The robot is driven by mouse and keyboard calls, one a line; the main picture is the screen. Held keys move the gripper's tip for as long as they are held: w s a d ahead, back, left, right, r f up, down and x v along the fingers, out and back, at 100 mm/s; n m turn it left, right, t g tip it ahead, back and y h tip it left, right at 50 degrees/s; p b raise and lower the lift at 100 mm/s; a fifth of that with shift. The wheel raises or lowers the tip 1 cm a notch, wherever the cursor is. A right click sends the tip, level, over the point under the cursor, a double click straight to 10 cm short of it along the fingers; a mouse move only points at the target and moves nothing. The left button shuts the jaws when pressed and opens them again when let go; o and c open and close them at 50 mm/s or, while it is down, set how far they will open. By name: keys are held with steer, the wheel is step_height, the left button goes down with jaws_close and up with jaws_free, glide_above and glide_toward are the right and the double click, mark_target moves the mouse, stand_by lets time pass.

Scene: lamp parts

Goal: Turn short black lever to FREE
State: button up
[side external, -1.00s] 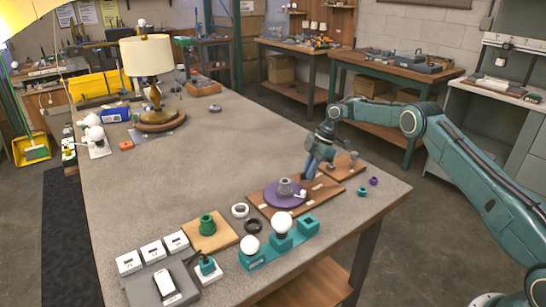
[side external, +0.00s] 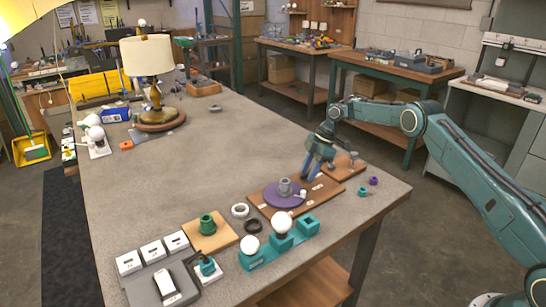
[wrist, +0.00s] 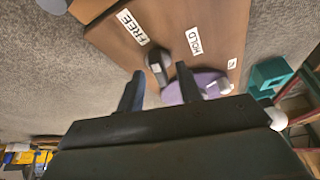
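The short black lever (wrist: 158,67) shows in the wrist view as a dark stub on a brown board (wrist: 115,45). It lies between the FREE label (wrist: 132,27) and the HOLD label (wrist: 194,42), and its near end is close to the purple disc (wrist: 207,80). My gripper (wrist: 157,74) is open, with one finger on each side of the lever. Contact is not visible. In the side external view my gripper (side external: 311,179) is low over the board (side external: 325,190), beside the purple disc (side external: 276,199). I cannot make out the lever there.
A grey cylinder (side external: 285,186) stands on the disc. A small wooden board (side external: 343,169) lies behind my gripper. A teal holder (side external: 265,256) with white bulbs stands in front.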

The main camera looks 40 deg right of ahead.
steer(key=shift+m, duration=0.6)
steer(key=shift+s+m+t, duration=0.1)
steer(key=shift+m+t, duration=0.5)
steer(key=shift+m, duration=0.5)
steer(key=m+t+h, duration=0.1)
steer(key=m, duration=0.3)
steer(key=shift+a, duration=0.2)
steer(key=m+t+h, duration=0.1)
steer(key=m, duration=0.3)
steer(key=shift+s+h, duration=0.1)
steer(key=shift+h, duration=0.3)
steer(key=m+h, duration=0.1)
steer(key=m, duration=0.2)
steer(key=shift+a+m, duration=0.15)
steer(key=shift+m, duration=0.15)
steer(key=s+a+r, duration=0.2)
steer(key=s+r, duration=0.6)
steer(key=r, duration=0.4)
steer(key=s+a+r, duration=0.2)
steer(key=s+r, duration=0.7)
steer(key=r, duration=0.3)
steer(key=shift+s, duration=0.25)
steer(key=shift+w+a, duration=0.1)
